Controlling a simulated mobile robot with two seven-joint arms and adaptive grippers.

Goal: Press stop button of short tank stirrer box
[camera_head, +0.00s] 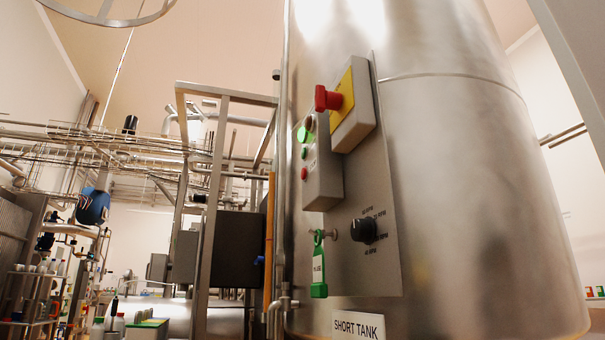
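The short tank (470,170) is a large shiny steel cylinder filling the right half of the head view, with a "SHORT TANK" label (358,325) low down. A grey control box (325,170) is fixed to a panel on its left side and is seen at a slant. On its face are a lit green lamp (303,134), a dark reddish lamp or button (309,122), a small green button (304,153) and a small red button (304,174). Neither of my grippers is in view.
A yellow-faced box (346,92) with a red mushroom button (327,98) juts out just above right. Below are a black speed knob (363,230) and a hanging green tag (318,265). A metal frame (215,190) stands to the left. A shelf with bottles is far left.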

